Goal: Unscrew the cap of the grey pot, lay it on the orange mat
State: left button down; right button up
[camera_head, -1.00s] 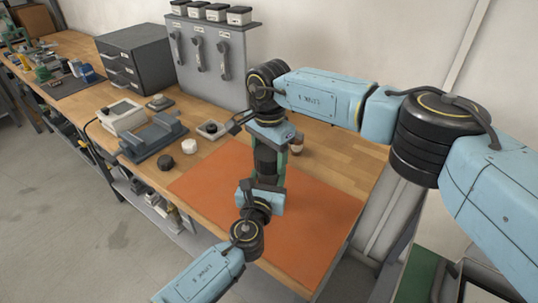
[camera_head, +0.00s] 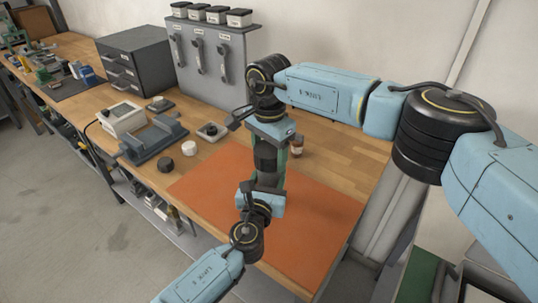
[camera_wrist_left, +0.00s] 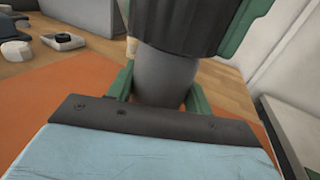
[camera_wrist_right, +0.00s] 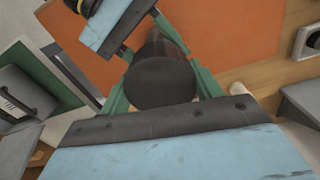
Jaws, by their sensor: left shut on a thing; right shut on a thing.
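The grey pot (camera_wrist_left: 165,76) stands upright between the green fingers of my left gripper (camera_wrist_left: 158,97), which is shut on its body. Its black ribbed cap (camera_wrist_left: 180,25) is directly above the pot, with no gap seen between them. My right gripper (camera_wrist_right: 160,90) comes from above and is shut on the cap, whose round dark top (camera_wrist_right: 162,82) shows in the right wrist view. In the head view the cap (camera_head: 265,157) is over the orange mat (camera_head: 310,215), while the pot is mostly hidden by my left gripper. The mat's visible surface is bare.
A black round piece (camera_head: 166,163), a white round piece (camera_head: 189,148) and a grey fixture (camera_head: 153,138) lie left of the mat. A grey handled panel (camera_head: 215,65) stands at the back.

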aim_at(269, 148)
pick_arm(q)
jog(key=shift+f, duration=0.1)
pick_arm(e)
jog(key=shift+r, duration=0.35)
jog(key=shift+r, duration=2)
pick_arm(q)
jog(key=c, duration=0.5)
grip_release()
jog(key=shift+s, duration=0.1)
